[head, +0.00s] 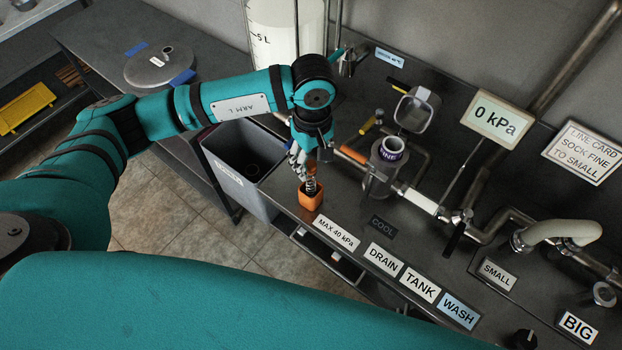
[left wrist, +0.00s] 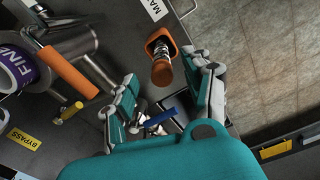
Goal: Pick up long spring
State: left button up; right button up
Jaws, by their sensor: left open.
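A silver coiled spring (head: 311,186) stands in a small orange cup (head: 311,200) near the front edge of the dark bench. A copper-brown part shows above its coils. In the left wrist view, the orange cup (left wrist: 159,39) holds an upright piece with a copper-brown end (left wrist: 162,73). My left gripper (head: 301,162) is open, pointing down just above the cup. In the left wrist view, the fingers of my left gripper (left wrist: 170,80) are apart, with the brown end between them; contact cannot be told. My right gripper is not in view.
A grey bin (head: 232,172) stands left of the bench edge. An orange-handled pipe (head: 352,155) and a cup marked FINE (head: 391,150) are close on the right. Labels such as MAX 40 kPa (head: 337,234) line the front. Bare bench lies between cup and pipework.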

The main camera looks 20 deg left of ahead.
aim_at(311, 173)
pick_arm(q)
jog(key=f+p, duration=0.1)
jog(key=f, duration=0.1)
jog(key=f+p, duration=0.1)
jog(key=f, duration=0.1)
jog(key=shift+a+f+p, duration=0.2)
jog(key=shift+f+p, duration=0.15)
jog(key=shift+p, duration=0.05)
jog(key=shift+f, duration=0.4)
jog(key=shift+c, duration=0.4)
grip_shut()
